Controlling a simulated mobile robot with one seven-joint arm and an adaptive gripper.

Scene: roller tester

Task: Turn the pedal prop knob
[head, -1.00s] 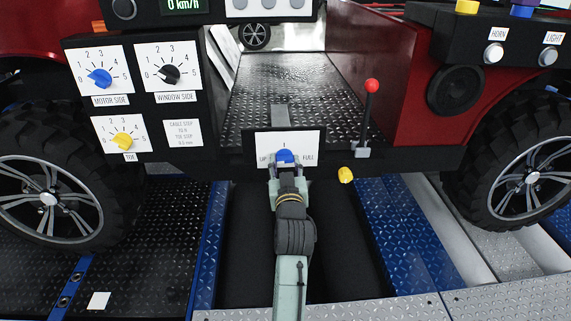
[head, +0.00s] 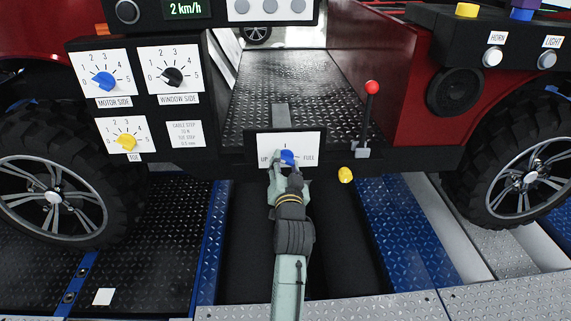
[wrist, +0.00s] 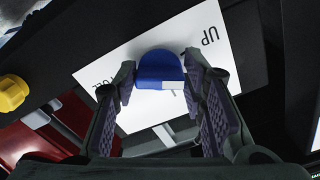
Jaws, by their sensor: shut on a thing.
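The blue pedal prop knob (head: 288,157) sits on a white plate (head: 308,143) marked UP at left and FULL at right, on the black sill of the platform. My gripper (head: 283,164) is shut on the knob from below and in front, and partly hides it. In the wrist view the knob (wrist: 158,67) is between both fingers of my gripper (wrist: 159,75), with a white mark on its near edge. The plate also shows there turned (wrist: 205,45), with UP at the upper right and FULL, partly hidden, at the left.
A yellow knob (head: 345,175) and a red-topped lever (head: 369,115) are close on the right. A panel with motor side (head: 104,82), window side (head: 172,77) and toe (head: 127,142) dials is on the left. Dark rollers (head: 335,240) lie below.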

